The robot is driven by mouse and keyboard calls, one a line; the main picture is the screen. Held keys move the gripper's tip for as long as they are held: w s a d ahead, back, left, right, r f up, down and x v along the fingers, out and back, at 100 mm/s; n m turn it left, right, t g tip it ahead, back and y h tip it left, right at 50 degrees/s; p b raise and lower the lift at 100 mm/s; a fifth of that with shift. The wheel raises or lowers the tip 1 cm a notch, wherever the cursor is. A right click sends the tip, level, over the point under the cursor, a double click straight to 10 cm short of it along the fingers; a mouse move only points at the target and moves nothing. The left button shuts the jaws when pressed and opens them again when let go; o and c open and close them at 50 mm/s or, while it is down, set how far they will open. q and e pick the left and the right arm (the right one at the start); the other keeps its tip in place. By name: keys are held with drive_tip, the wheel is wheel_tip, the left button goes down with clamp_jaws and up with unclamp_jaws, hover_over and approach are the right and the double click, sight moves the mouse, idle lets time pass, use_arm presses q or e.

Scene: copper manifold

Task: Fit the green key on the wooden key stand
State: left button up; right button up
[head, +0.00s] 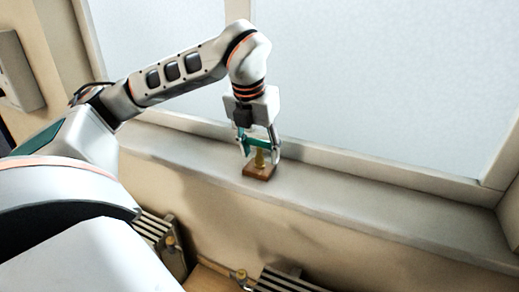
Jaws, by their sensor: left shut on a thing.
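The wooden key stand (259,174) is a small brown block with a yellowish post on top. It sits on the window sill near the middle of the head view. My left gripper (260,154) points down right over the stand, with one finger on each side of the post. It is shut on the green key (260,143), which lies crosswise between the fingers at the top of the post. I cannot tell whether the key touches the post or is seated on it. My right gripper is not in view.
The pale window sill (370,203) is clear to the right of the stand. The window frame (340,168) rises close behind it. Below the sill are slatted radiators (285,281) and a pipe with brass-coloured fittings (240,274). A grey box (17,72) is on the left wall.

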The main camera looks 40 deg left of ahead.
use_arm(q)
drive_tip(key=shift+f, duration=0.25)
drive_tip(key=o, duration=1.4)
drive_tip(key=shift+r, duration=0.15)
drive_tip(key=v, duration=1.1)
drive_tip(key=shift+s+r, duration=0.2)
drive_tip(key=shift+r, duration=0.2)
